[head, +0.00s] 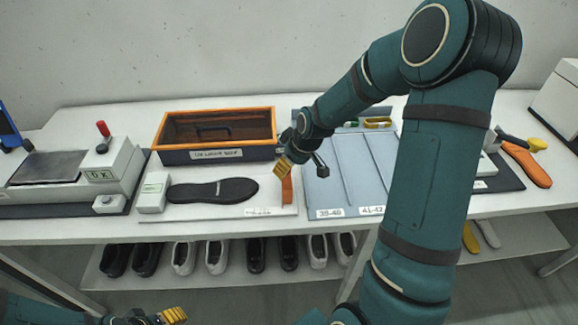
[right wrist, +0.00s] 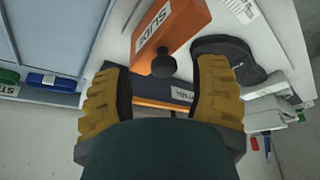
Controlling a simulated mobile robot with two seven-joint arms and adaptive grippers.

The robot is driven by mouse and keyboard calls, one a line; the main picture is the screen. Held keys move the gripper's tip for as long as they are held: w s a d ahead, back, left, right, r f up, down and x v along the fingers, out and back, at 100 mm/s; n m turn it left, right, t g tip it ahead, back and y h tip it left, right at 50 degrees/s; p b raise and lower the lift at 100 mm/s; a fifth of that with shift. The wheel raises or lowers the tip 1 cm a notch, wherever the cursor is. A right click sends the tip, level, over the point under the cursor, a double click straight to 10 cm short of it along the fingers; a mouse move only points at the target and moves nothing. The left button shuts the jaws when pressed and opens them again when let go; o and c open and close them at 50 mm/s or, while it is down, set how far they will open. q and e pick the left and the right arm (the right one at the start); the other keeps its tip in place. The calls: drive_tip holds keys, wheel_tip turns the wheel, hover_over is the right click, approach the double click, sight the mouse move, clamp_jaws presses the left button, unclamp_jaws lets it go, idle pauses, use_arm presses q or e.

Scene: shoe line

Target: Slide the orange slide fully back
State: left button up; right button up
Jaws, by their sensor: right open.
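The orange slide (head: 287,191) stands at the right end of a white base plate (head: 215,212), partly hidden by my right gripper in the head view. In the right wrist view the orange slide (right wrist: 185,22) shows the word SLIDE and a black knob (right wrist: 164,62). My right gripper (head: 298,163) is over the slide. In its wrist view the yellow fingers of the right gripper (right wrist: 163,88) are spread, with the knob appearing between their tips; I see no contact. My left gripper (head: 172,316) shows only at the bottom edge, away from the slide; its opening is unclear.
A black sole (head: 212,190) lies on the base plate, left of the slide. An orange-rimmed bin (head: 218,154) stands behind it. A grey-blue sorting tray (head: 345,190) is close on the right. A press with a red knob (head: 103,144) stands left.

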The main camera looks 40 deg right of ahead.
drive_tip(key=v, duration=1)
drive_tip(key=shift+s+r, duration=0.25)
drive_tip(key=shift+r, duration=0.05)
